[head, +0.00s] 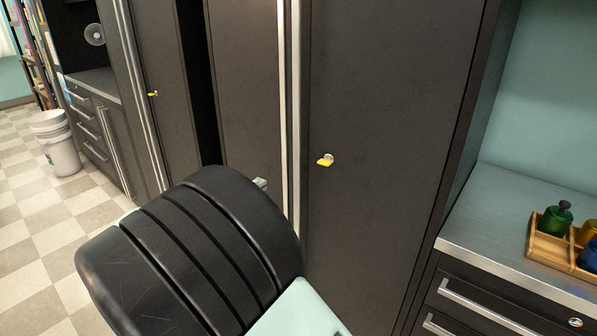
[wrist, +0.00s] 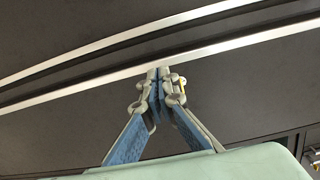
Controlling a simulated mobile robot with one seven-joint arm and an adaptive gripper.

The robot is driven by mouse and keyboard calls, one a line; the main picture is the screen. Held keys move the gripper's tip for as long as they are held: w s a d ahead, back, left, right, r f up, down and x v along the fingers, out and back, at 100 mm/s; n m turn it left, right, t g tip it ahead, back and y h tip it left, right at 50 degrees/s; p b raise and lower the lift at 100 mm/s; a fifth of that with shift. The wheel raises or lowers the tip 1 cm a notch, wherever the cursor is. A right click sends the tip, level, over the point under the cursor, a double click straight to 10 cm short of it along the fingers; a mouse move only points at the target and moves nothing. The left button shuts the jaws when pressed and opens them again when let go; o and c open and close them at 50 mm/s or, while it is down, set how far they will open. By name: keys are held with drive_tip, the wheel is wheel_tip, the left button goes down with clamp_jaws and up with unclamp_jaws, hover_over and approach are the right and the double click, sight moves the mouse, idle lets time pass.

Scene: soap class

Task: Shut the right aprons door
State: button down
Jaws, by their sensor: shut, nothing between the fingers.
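A tall dark cabinet fills the middle of the head view. Its right door (head: 385,130) carries a yellow key (head: 325,160) in a lock and a long silver strip along its left edge. The left door (head: 245,80) stands beside it with a matching strip. The right door looks nearly in line with the left one; I cannot tell if it is fully closed. No aprons label shows. My gripper (wrist: 160,75) is shut and empty in the wrist view, its tips at the lower silver strip (wrist: 210,55); contact is unclear. In the head view my arm mostly hides it.
A metal counter (head: 490,205) with drawers adjoins the cabinet on the right, bearing a wooden tray (head: 545,245) of coloured bottles. Another dark cabinet (head: 160,45) stands to the left. White buckets (head: 62,150) stand on the checkered floor (head: 30,240), which is open at left.

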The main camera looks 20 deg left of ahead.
approach(291, 161)
drive_tip(key=w+d+r, duration=0.1)
drive_tip(key=w+d, duration=0.2)
drive_tip(key=w, duration=0.3)
drive_tip(key=shift+d+r, duration=0.35)
drive_tip(key=shift+w, duration=0.1)
